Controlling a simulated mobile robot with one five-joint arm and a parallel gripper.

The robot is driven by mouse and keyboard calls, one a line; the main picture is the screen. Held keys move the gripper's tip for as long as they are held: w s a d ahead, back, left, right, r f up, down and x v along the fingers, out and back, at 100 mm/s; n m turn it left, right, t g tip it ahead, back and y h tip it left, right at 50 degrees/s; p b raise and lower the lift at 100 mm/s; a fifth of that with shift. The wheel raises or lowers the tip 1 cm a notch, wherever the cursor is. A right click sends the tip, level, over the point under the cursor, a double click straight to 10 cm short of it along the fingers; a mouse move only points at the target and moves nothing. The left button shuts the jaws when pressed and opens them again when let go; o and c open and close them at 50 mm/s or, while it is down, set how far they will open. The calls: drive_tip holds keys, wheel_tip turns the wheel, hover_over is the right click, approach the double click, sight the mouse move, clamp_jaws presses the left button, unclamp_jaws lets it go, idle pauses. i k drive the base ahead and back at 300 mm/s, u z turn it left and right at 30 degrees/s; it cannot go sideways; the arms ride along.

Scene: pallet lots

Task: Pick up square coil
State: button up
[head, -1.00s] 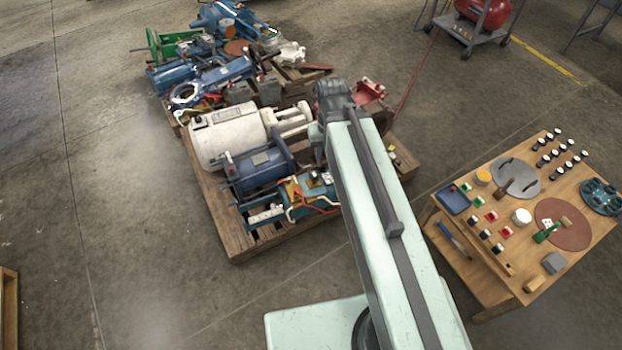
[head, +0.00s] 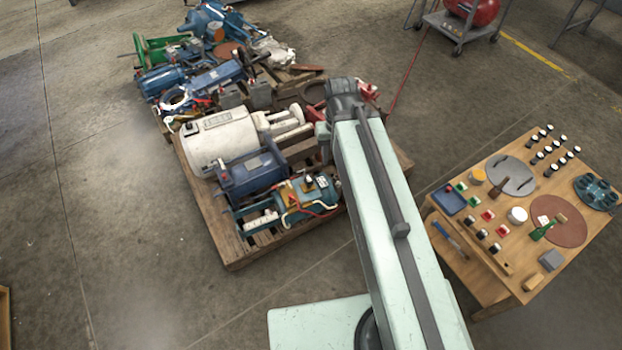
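I cannot make out a square coil for certain in the head view. A small grey squarish block (head: 551,259) lies near the front right of the wooden table, but I cannot tell whether it is a coil. Small dark blocks also lie among the machine parts on the far pallet, too small to identify. My arm reaches from the bottom of the picture up to the near pallet. My gripper is not visible; the end of the arm is hidden behind its own links.
The near wooden pallet (head: 236,250) carries a white motor (head: 219,142), a blue motor (head: 254,174) and a teal machine (head: 301,196). A wooden table (head: 480,270) with small parts stands at right. A red tank (head: 478,10) on a cart is behind.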

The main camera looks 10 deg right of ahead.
sight(309, 181)
drive_tip(key=i, duration=0.75)
drive_tip(key=u, duration=2.4)
